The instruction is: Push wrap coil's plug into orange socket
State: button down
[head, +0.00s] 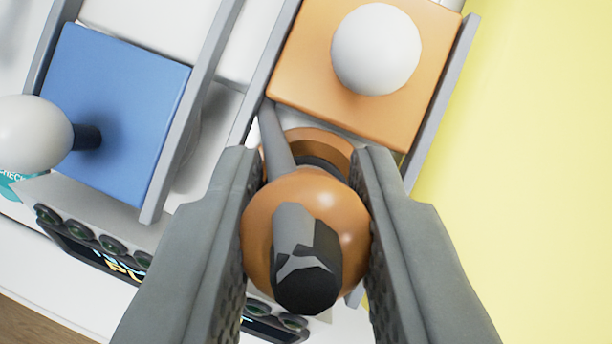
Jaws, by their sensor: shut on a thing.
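My gripper (308,190) is in the lower middle of the head view, its two grey fingers closed on the sides of a rounded orange plug (257,220). A grey and black piece, which may be the plug's cable end, sticks out toward the camera. Just beyond the plug is an orange ring (328,143), which looks like the orange socket. A dark band shows between plug and ring. The plug hides much of the ring, so I cannot tell how far it is in. A grey strip (274,135) runs beside the ring. The wrap coil itself is not clearly seen.
An orange block (300,65) with a white ball knob (375,48) sits between grey rails just beyond the ring. A blue block (125,85) with another white knob (30,133) is at left. A panel with dark dials (80,232) lies lower left. The yellow surface (530,170) at right is clear.

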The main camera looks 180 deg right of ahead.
jog(key=shift+f, duration=0.4)
dwell(0.4)
jog(key=c, duration=1.1)
grip_release()
jog(key=shift+r, duration=0.1)
jog(key=v, duration=1.7)
jog(key=shift+r, duration=0.1)
